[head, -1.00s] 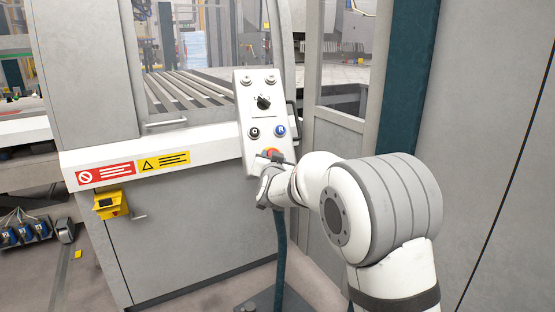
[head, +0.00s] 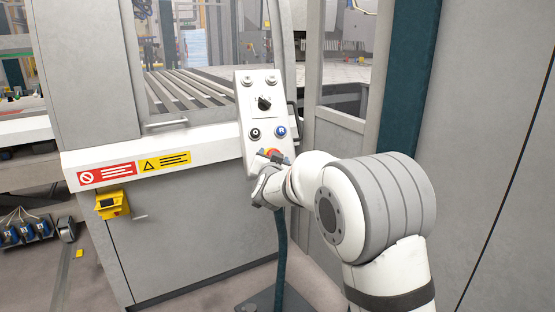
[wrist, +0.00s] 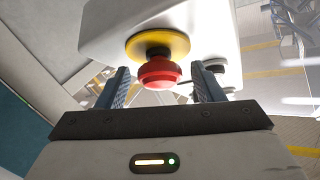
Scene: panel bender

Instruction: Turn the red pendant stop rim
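The red pendant stop (wrist: 160,72) is a red mushroom button on a yellow disc (wrist: 157,44), on the lower part of the grey pendant panel. In the wrist view it sits between the two fingers of my gripper (wrist: 162,88). The fingers are open, with a visible gap to the red rim on both sides. In the head view the red stop (head: 272,153) shows only in part; my gripper (head: 266,170) hides the rest.
The pendant panel (head: 258,105) also carries a black selector knob (head: 264,103), a black button (head: 254,133) and a blue button (head: 281,131). A yellow lockbox (head: 111,203) hangs on the machine front at left. A grey cabinet wall (head: 490,130) stands at right.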

